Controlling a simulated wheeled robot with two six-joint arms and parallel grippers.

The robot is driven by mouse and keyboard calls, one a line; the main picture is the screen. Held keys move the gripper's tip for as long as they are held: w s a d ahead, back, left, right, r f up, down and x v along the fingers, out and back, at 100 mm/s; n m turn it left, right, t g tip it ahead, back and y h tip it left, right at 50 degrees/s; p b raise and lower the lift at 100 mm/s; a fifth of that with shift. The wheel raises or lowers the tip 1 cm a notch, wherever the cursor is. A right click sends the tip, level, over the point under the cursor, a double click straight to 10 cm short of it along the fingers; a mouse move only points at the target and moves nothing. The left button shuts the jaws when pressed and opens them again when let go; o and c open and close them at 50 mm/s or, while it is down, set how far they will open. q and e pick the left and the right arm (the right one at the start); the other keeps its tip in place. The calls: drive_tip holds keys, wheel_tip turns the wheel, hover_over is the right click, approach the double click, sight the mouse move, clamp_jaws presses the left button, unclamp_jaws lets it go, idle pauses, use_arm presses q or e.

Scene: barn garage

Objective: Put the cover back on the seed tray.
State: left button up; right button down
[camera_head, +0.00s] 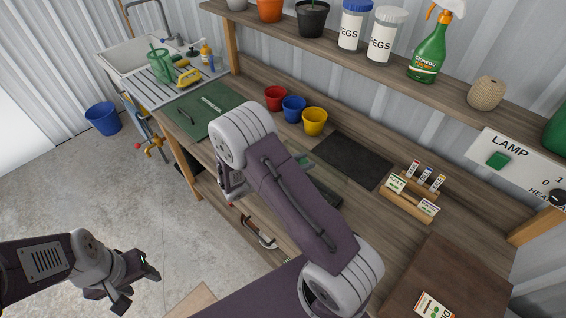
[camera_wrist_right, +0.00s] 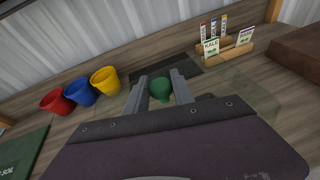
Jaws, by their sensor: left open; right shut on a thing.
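My right gripper (camera_wrist_right: 160,82) is shut on a green knob (camera_wrist_right: 160,90) in the right wrist view. The knob appears to belong to a clear cover (camera_wrist_right: 250,92), whose faint see-through panel shows over the bench. In the head view my right arm hides the gripper and most of this spot. A dark tray edge (camera_head: 331,197) shows beside the arm; I cannot tell whether the cover touches the tray. My left gripper (camera_head: 138,283) is open and empty, low over the concrete floor, away from the bench.
A black mat (camera_head: 347,160) lies behind the tray. Red (camera_head: 275,98), blue (camera_head: 293,109) and yellow (camera_head: 314,122) pots stand to its left. A seed packet rack (camera_head: 408,205) and brown board (camera_head: 455,280) are to the right. A shelf runs above.

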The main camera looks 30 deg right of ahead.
drive_tip(key=shift+s+d, duration=0.15)
drive_tip(key=shift+w+a+f+b, duration=0.2)
drive_tip(key=shift+f+b, duration=0.6)
drive_tip(key=shift+f, duration=0.05)
wheel_tip(320, 180, down, 7)
drive_tip(key=b, duration=0.5)
drive_tip(key=shift+r, duration=0.2)
drive_tip(key=shift+f+b, duration=0.3)
idle(0.9)
idle(0.4)
drive_tip(key=c, duration=0.5)
unclamp_jaws()
